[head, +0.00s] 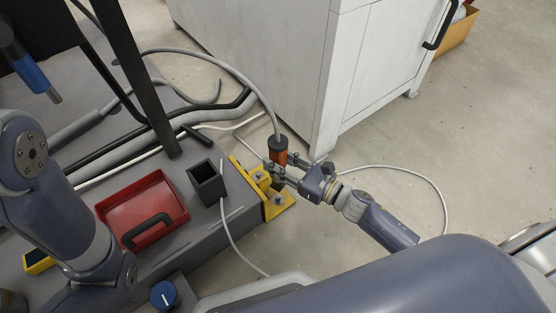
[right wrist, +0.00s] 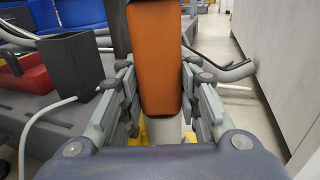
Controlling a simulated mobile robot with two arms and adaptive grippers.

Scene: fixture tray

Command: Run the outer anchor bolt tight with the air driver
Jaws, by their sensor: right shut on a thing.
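The air driver (head: 279,152), with an orange body and black top, stands roughly upright over the yellow bracket (head: 283,208) at the fixture's right edge. My right gripper (head: 279,168) is shut around it from the right. In the right wrist view the orange driver body (right wrist: 155,60) stands between the fingers of my right gripper (right wrist: 160,112). Bolt heads show on the bracket, one at the back left (head: 259,176) and one lower in front (head: 278,200). The driver's lower end is close above the bracket; whether it sits on a bolt cannot be told. My left gripper is out of view.
A black open box (head: 207,183) and a red tray (head: 120,205) with a black handle stand left of the bracket. The driver's grey hose (head: 222,63) arcs to the back left. A white cabinet (head: 262,60) stands behind. A thin white cable (head: 437,195) lies on the floor at right.

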